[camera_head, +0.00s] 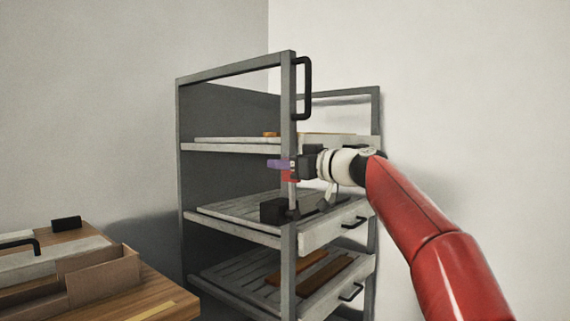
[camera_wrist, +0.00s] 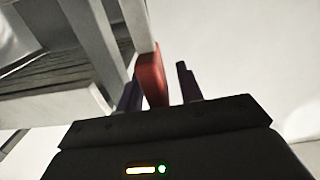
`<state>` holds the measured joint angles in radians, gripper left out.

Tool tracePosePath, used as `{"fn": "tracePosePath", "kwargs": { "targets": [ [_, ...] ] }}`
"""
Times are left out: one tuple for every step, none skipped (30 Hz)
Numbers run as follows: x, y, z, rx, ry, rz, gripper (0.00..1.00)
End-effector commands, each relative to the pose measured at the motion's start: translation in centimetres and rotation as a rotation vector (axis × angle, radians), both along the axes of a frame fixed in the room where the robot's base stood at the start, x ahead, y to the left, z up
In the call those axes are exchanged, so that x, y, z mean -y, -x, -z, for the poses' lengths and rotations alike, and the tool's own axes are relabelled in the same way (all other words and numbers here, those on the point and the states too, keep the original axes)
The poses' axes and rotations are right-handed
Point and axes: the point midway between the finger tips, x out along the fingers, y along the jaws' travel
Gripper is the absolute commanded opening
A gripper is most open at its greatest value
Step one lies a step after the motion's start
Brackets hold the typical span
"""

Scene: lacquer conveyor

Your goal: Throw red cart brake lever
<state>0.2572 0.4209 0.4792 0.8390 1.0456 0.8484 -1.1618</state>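The red brake lever (camera_wrist: 152,76) is a short upright piece beside a grey post of the cart (camera_head: 288,265). In the head view only a bit of red (camera_head: 288,175) shows just below my fingertips. My gripper (camera_head: 283,163) is at the cart's near front post, at a height between the upper and middle shelves. In the wrist view my gripper (camera_wrist: 160,86) has its two dark purple fingers apart, with the lever between them. The lever is close to the left finger; a gap shows to the right finger. I cannot tell whether the left finger touches it.
The cart's shelves hold slatted trays (camera_head: 240,208), a dark block (camera_head: 273,210) and orange-brown strips (camera_head: 325,272). A black handle (camera_head: 305,88) is on the upper post. A wooden table (camera_head: 150,297) with a brown open box (camera_head: 103,277) stands at left. Walls are behind.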

Motion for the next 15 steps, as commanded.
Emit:
{"fn": "tracePosePath", "kwargs": {
  "targets": [
    [0.0, 0.0, 0.0, 0.0, 0.0, 0.0, 0.36],
    [0.0, 0.0, 0.0, 0.0, 0.0, 0.0, 0.36],
    [0.0, 0.0, 0.0, 0.0, 0.0, 0.0, 0.36],
    [0.0, 0.0, 0.0, 0.0, 0.0, 0.0, 0.36],
    [0.0, 0.0, 0.0, 0.0, 0.0, 0.0, 0.36],
    [0.0, 0.0, 0.0, 0.0, 0.0, 0.0, 0.36],
    [0.1, 0.1, 0.1, 0.0, 0.0, 0.0, 0.36],
    [0.3, 0.2, 0.1, 0.001, 0.001, 0.0, 0.36],
    [0.6, 0.4, 0.2, 0.001, 0.001, 0.001, 0.36],
    [0.9, 0.6, 0.2, 0.001, 0.001, 0.001, 0.36],
    [1.3, 0.9, 0.2, 0.002, 0.001, 0.003, 0.36],
    [1.8, 1.3, 0.3, 0.003, 0.002, 0.004, 0.36],
    [2.2, 1.7, 0.4, 0.002, 0.002, 0.004, 0.36],
    [2.7, 2.0, 0.4, 0.001, 0.002, 0.004, 0.36],
    [3.3, 2.4, 0.3, 0.002, 0.001, 0.005, 0.36]
  ]
}}
